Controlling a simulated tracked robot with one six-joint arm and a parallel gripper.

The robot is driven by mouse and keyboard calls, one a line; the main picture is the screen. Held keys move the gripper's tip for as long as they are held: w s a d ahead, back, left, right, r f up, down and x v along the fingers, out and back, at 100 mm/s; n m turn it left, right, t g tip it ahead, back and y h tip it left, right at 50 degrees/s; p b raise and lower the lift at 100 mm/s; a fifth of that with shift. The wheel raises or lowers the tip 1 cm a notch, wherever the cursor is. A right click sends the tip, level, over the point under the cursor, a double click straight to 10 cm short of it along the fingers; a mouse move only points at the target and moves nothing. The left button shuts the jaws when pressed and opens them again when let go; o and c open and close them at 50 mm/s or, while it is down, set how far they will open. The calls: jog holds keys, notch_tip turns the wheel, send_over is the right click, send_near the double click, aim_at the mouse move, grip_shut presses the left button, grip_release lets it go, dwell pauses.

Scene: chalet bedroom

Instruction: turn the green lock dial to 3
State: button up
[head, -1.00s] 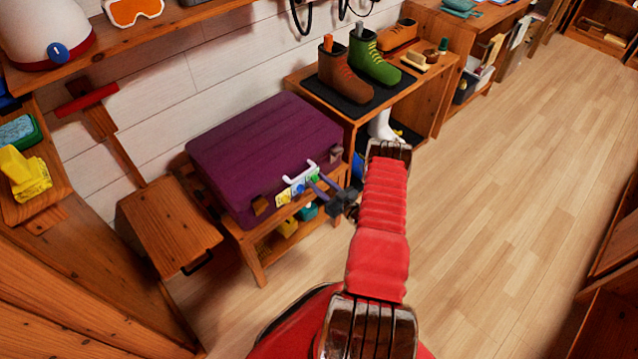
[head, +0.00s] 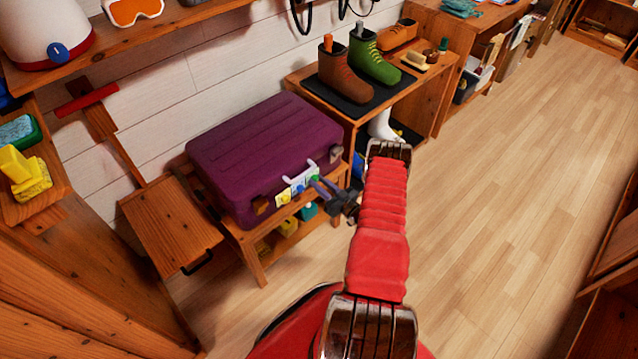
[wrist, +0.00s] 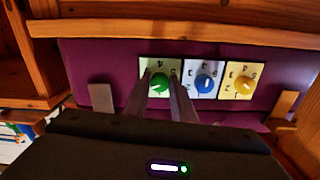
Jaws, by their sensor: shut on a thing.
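The green dial (wrist: 160,83) sits on a pale plate on the side of the purple suitcase (head: 262,150), at the end of a row with the blue dial (wrist: 205,84) and the yellow dial (wrist: 244,87). My gripper (wrist: 161,78) is shut on the green dial, with one finger on each side of it. The wrist view appears upside down. Numbers show on the plates, but the green dial's setting is too small to read surely. In the head view my gripper (head: 317,183) is at the suitcase front, partly covering the green dial.
The suitcase rests on a low wooden bench (head: 256,240) with items on its lower shelf. A boot rack (head: 320,85) stands to the right. The wooden floor (head: 500,200) at right is clear.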

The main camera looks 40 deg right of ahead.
jog(key=m, duration=1)
jog(key=shift+m, duration=0.3)
jog(key=shift+s, duration=0.1)
jog(key=o, duration=1.1)
jog(key=shift+c, duration=0.2)
jog(key=s, duration=1.3)
jog(key=shift+s, duration=0.35)
jog(key=shift+d, duration=0.1)
